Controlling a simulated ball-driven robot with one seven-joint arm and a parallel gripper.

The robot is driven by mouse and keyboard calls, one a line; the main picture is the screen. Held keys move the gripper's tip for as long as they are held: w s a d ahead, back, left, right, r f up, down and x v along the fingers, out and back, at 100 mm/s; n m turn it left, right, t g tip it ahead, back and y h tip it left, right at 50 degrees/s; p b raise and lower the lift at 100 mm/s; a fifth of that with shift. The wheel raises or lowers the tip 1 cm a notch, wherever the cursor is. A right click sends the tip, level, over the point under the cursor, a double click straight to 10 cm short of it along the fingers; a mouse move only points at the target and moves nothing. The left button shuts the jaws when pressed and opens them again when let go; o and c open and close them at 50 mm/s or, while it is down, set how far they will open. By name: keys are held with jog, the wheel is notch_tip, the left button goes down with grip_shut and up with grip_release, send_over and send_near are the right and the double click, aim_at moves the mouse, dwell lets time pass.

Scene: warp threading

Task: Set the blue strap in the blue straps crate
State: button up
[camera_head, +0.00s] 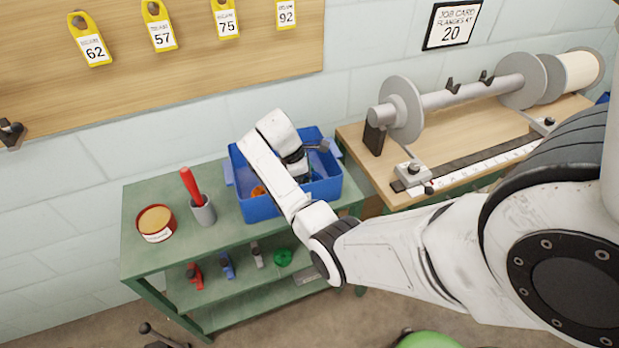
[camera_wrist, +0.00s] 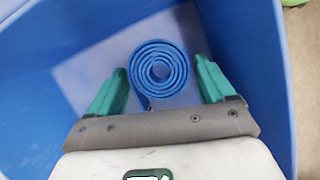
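The blue crate (camera_head: 262,208) stands on the green bench, and its blue walls fill much of the wrist view (camera_wrist: 35,75). My gripper (camera_wrist: 162,68) reaches down into it; in the head view the arm hides part of the inside. The blue strap (camera_wrist: 158,72) is a coiled spiral inside the crate, between my two green fingers. The fingers are spread, with a gap on each side of the coil. Whether the coil rests on the crate floor is hard to tell. In the head view I cannot make out the strap.
An orange item (camera_head: 258,190) shows in the crate. A round tin (camera_head: 156,223) and a grey cup (camera_head: 203,211) with a red-handled tool stand to its left. The lower shelf holds several small items, including a green coil (camera_head: 283,257). A wooden bench with a spool (camera_head: 400,108) stands right.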

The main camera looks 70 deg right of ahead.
jog(key=shift+o, duration=1)
jog(key=p+v, duration=0.3)
jog(key=v, duration=0.9)
